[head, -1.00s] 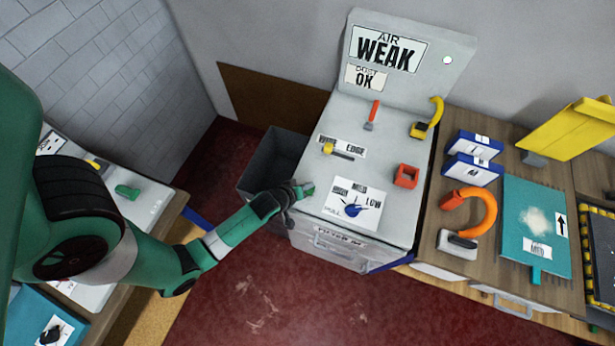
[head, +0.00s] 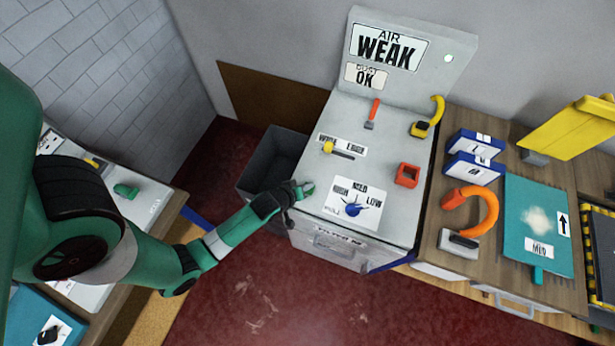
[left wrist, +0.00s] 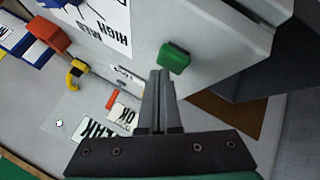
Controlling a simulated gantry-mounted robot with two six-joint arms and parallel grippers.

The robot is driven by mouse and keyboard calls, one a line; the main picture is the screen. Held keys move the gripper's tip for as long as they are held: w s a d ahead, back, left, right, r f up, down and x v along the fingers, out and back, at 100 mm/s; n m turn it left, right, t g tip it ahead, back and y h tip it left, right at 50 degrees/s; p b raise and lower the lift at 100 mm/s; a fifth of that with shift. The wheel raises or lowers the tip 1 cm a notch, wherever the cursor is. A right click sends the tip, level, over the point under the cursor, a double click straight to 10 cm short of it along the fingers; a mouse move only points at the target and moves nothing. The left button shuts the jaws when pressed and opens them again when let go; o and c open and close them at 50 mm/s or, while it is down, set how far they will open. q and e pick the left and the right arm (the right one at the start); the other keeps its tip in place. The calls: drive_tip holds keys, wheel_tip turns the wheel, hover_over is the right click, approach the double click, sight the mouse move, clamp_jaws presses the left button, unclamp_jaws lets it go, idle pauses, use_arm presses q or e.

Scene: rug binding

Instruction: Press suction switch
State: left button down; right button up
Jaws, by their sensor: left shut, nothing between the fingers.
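A small green switch (head: 308,187) sits at the left edge of the grey machine top. It shows larger in the left wrist view (left wrist: 174,57), as a green block on the grey surface. My left gripper (head: 297,190) is at the end of the green arm, right beside the switch. In the left wrist view its fingers (left wrist: 160,73) are together and empty, with their tips close to the switch; I cannot tell whether they touch it. No printed label for the switch is readable. My right gripper does not show.
The machine's top (head: 330,175) carries a blue knob (head: 353,210), a yellow slider (head: 328,147) and a red block (head: 407,175). Its panel reads AIR WEAK (head: 387,50) and DUST OK. A dark bin (head: 272,165) stands left of it. A bench with an orange hook (head: 475,200) is right.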

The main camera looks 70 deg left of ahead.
use_arm(q)
drive_tip(key=shift+f+b, duration=0.3)
drive_tip(key=shift+f, duration=0.2)
drive_tip(key=shift+r, duration=0.15)
drive_tip(key=shift+r+p, duration=0.9)
drive_tip(key=shift+p, duration=0.1)
wheel_tip(320, 180, up, 6)
drive_tip(key=p, duration=0.6)
